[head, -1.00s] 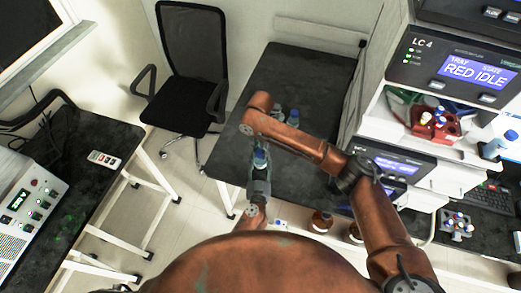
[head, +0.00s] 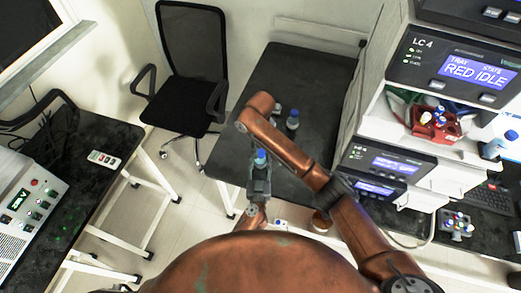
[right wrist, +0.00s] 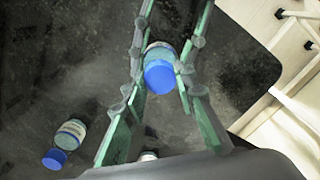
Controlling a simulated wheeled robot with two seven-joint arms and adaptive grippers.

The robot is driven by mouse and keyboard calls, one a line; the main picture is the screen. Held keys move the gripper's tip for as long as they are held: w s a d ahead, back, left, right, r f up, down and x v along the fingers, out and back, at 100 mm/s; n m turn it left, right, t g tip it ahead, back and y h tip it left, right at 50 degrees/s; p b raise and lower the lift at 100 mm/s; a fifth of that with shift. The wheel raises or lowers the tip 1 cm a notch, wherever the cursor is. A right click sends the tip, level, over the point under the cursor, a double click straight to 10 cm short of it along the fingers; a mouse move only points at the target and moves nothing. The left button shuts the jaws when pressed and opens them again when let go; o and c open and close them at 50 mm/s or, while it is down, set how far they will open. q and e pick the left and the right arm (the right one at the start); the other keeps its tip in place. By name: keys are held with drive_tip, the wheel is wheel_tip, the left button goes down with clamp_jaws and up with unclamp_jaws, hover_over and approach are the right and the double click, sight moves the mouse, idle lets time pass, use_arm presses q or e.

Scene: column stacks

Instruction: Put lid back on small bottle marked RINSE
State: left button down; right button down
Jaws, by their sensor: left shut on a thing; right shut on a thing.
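A small bottle with a pale body (right wrist: 158,48) stands in my left gripper (head: 259,172), which is shut on it above the near side of the dark table. A blue lid (right wrist: 159,76) is at the bottle's top; it also shows in the head view (head: 260,157). My right gripper (right wrist: 161,85) reaches in from the opposite side, shut on the blue lid between its fingertips. In the head view my right arm covers most of that gripper. I cannot tell whether the lid is fully seated. The label is not readable.
Another blue-capped bottle (head: 292,121) stands on the dark table (head: 300,75); a whitish item is partly hidden nearby. A black chair (head: 190,70) is behind left. Instruments and a red rack (head: 436,123) fill the right.

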use_arm(q)
drive_tip(key=shift+d, duration=0.25)
use_arm(e)
drive_tip(key=c, duration=1.9)
unclamp_jaws()
drive_tip(key=shift+w+r, duration=0.1)
drive_tip(key=shift+w, duration=0.1)
use_arm(q)
drive_tip(key=shift+a, duration=0.15)
use_arm(e)
drive_tip(key=o, duration=0.3)
drive_tip(key=shift+s, duration=0.1)
drive_tip(key=shift+r, duration=2.2)
drive_tip(key=shift+c, duration=0.3)
